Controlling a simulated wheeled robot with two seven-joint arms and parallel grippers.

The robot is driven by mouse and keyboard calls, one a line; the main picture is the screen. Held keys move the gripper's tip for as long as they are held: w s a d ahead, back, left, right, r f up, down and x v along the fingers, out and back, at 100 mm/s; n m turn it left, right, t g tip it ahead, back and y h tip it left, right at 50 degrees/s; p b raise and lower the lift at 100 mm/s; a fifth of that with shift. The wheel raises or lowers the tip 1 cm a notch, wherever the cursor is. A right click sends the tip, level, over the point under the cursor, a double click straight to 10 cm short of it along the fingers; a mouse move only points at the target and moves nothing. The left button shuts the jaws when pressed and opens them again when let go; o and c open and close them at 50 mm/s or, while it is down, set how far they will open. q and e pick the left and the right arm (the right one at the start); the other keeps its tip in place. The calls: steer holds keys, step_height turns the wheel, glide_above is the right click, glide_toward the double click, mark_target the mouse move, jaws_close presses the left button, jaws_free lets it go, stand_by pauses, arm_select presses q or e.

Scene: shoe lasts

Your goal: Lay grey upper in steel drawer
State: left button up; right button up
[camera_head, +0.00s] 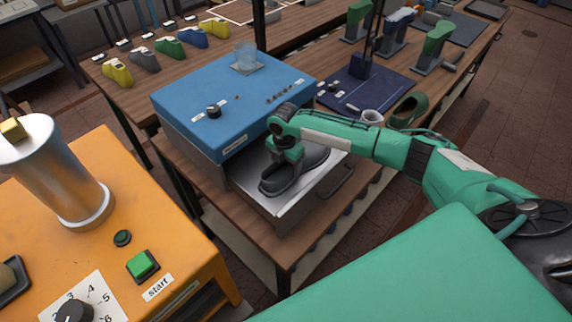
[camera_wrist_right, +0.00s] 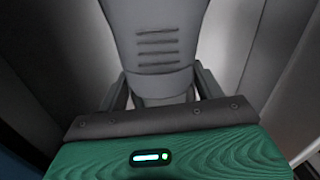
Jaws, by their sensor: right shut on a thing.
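The grey upper (camera_head: 282,176) is a dark shoe-shaped piece lying in or just above the open steel drawer (camera_head: 322,184); I cannot tell whether it touches the drawer floor. The drawer sticks out of the front of the blue-topped box. My right gripper (camera_head: 288,160) reaches down over the upper and is shut on it. In the right wrist view the upper (camera_wrist_right: 157,40) fills the middle between the fingers (camera_wrist_right: 157,88), with grey drawer walls around it. My left gripper is not in view.
The blue-topped box (camera_head: 233,95) with a knob stands on the wooden bench behind the drawer. An orange machine (camera_head: 108,215) with a green start button fills the left foreground.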

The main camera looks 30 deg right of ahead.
steer(key=o, duration=1.1)
step_height(320, 180, up, 14)
steer(key=b, duration=0.3)
steer(key=shift+w+a, duration=0.15)
steer(key=shift+w, duration=0.1)
steer(key=shift+f, duration=0.15)
